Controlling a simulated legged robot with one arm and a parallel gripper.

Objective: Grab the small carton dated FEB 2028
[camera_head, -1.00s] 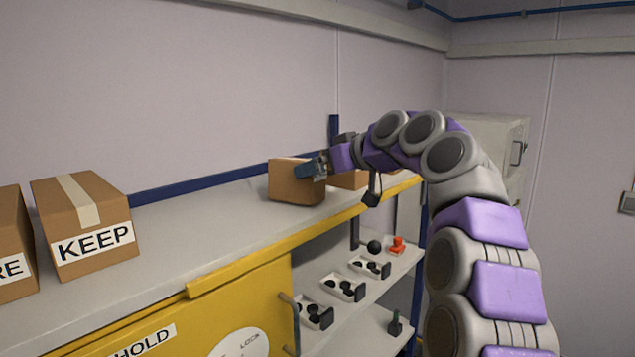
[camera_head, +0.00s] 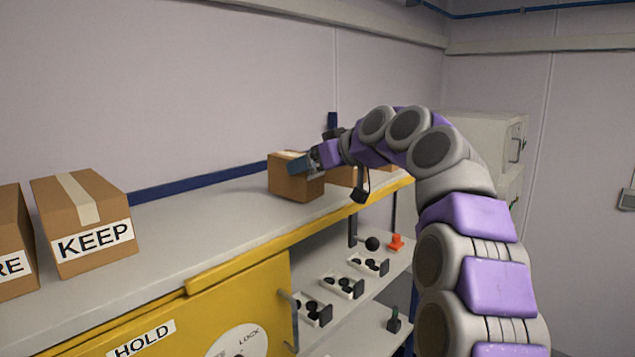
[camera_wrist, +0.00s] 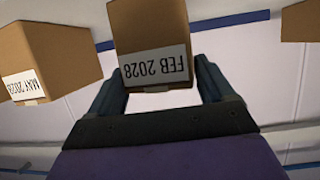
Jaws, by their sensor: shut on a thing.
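The small carton dated FEB 2028 (camera_wrist: 150,25) is brown with a white label, which reads upside down in the wrist view. It sits between the two fingers of my gripper (camera_wrist: 157,88). In the head view this carton (camera_head: 292,185) is on or just over the grey top shelf; I cannot tell if it touches. My gripper (camera_head: 305,163) is shut on it from the right, over its upper edge. A carton labelled MAY 2028 (camera_wrist: 50,60) is at the left of the wrist view, apart from my fingers.
A KEEP carton (camera_head: 85,225) and another carton (camera_head: 12,240) stand at the left of the shelf (camera_head: 190,235). A carton (camera_head: 340,176) is partly hidden behind my gripper. A third carton (camera_wrist: 302,20) shows in the wrist view. Small trays (camera_head: 342,286) sit on the lower shelf.

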